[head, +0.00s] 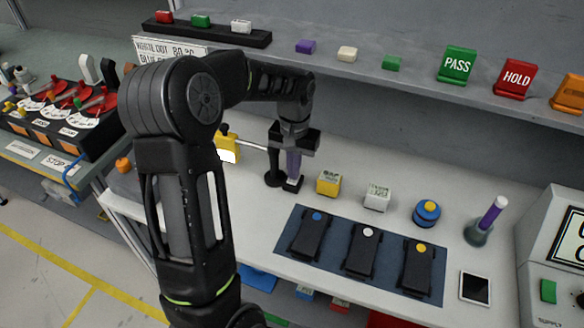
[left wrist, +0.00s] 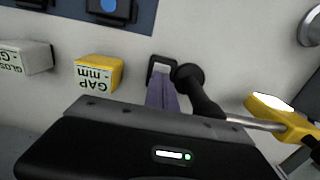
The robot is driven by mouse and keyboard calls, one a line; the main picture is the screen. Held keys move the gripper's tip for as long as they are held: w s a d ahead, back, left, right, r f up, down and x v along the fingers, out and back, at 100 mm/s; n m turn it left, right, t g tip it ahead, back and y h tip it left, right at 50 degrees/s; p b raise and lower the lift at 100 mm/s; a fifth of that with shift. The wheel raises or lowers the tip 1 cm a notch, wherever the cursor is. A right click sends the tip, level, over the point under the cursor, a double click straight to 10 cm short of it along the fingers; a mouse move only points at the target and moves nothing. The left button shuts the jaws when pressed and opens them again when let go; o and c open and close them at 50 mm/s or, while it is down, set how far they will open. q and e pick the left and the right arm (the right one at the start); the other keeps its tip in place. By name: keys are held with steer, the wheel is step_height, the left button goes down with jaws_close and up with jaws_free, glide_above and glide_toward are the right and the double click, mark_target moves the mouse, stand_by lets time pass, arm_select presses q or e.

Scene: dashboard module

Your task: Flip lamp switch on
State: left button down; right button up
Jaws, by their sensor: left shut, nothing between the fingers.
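The lamp has a yellow head (head: 228,146) with a bright white face, on a thin metal rod from a black post (head: 274,162). In the left wrist view the yellow head (left wrist: 282,110) is at the right and the black post (left wrist: 198,88) is right of the fingers. A small black-framed switch (left wrist: 160,66) with a pale middle is beside the post's base. My left gripper (head: 293,176) points down at it, its purple fingers (left wrist: 162,98) shut and empty. The fingertips partly cover the switch; I cannot tell whether they touch it. My right gripper is not in view.
A yellow gap block (head: 328,183) and a white block (head: 376,197) stand right of my gripper. A dark mat (head: 330,262) with several black devices lies nearer the front. A shelf with PASS (head: 457,64) and HOLD (head: 515,78) signs runs along the back.

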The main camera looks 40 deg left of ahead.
arm_select(q)
steer(key=shift+w+a+f, duration=0.2)
steer(key=shift+a, duration=0.05)
stand_by(0.4)
steer(key=shift+s+d+f, duration=0.2)
steer(key=shift+s+f, duration=0.05)
steer(key=shift+s+d+f, duration=0.1)
steer(key=shift+s+f, duration=0.05)
steer(key=shift+s, duration=0.1)
stand_by(0.4)
steer(key=shift+w+r+p, duration=0.1)
steer(key=shift+r+p, duration=0.3)
steer(key=shift+r, duration=0.3)
step_height(320, 180, up, 8)
steer(key=p, duration=0.5)
steer(key=shift+w, duration=0.25)
